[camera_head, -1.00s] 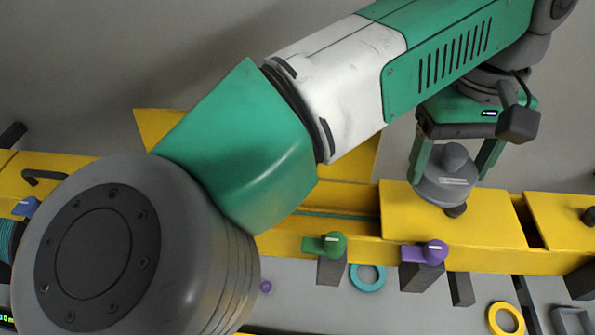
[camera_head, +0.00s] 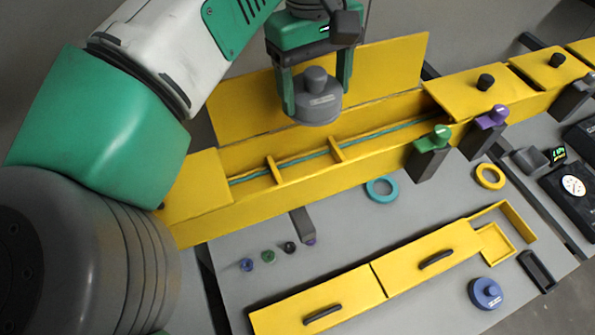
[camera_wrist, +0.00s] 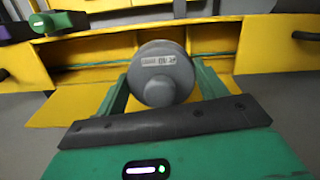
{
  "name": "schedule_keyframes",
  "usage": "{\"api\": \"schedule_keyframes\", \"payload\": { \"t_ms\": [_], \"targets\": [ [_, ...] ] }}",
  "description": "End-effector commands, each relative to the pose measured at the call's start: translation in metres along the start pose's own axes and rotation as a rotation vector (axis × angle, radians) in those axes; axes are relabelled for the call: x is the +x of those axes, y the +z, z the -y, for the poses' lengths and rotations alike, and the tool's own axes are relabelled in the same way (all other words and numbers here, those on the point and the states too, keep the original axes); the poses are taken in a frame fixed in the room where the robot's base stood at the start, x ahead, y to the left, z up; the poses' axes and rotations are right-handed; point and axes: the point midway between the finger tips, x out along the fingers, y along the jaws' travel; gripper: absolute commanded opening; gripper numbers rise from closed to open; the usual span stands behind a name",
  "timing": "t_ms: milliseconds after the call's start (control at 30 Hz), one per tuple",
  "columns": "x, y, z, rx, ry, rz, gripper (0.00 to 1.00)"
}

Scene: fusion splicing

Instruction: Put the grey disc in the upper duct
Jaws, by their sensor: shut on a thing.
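The grey disc (camera_head: 314,100) has a knob on top and a small label on its side. My gripper (camera_head: 314,88) is shut on it, with one green finger on each side. The disc hangs above the upper duct (camera_head: 205,215), a long yellow channel, at an open stretch. Inside that stretch run a teal cable (camera_head: 300,158) and two yellow dividers. The wrist view also shows the disc (camera_wrist: 161,80) between the fingers, in front of the yellow duct (camera_wrist: 90,75). I see a gap between disc and duct floor, but its height is hard to tell.
A raised yellow lid (camera_head: 385,65) stands behind the open stretch. Green (camera_head: 432,140) and purple (camera_head: 491,118) knobs on posts stand at the duct's front. A lower yellow duct (camera_head: 320,300), a blue disc (camera_head: 486,293) and teal (camera_head: 381,190) and yellow (camera_head: 490,176) rings lie in front.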

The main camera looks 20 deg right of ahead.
Motion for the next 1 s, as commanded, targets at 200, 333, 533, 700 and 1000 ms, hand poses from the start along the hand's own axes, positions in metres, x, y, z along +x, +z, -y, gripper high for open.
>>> {"api": "schedule_keyframes", "payload": {
  "t_ms": [200,333,533,700,1000],
  "targets": [
    [0.064,-0.006,0.001,0.0,-0.001,0.007,0.47],
    [0.102,-0.011,0.001,0.001,0.0,0.006,0.47],
    [0.132,-0.015,0.001,0.0,0.0,0.002,0.47],
    [0.138,-0.016,0.0,0.0,0.0,0.002,0.47],
    [0.174,-0.02,0.001,0.0,-0.001,0.002,0.47]
  ]
}}
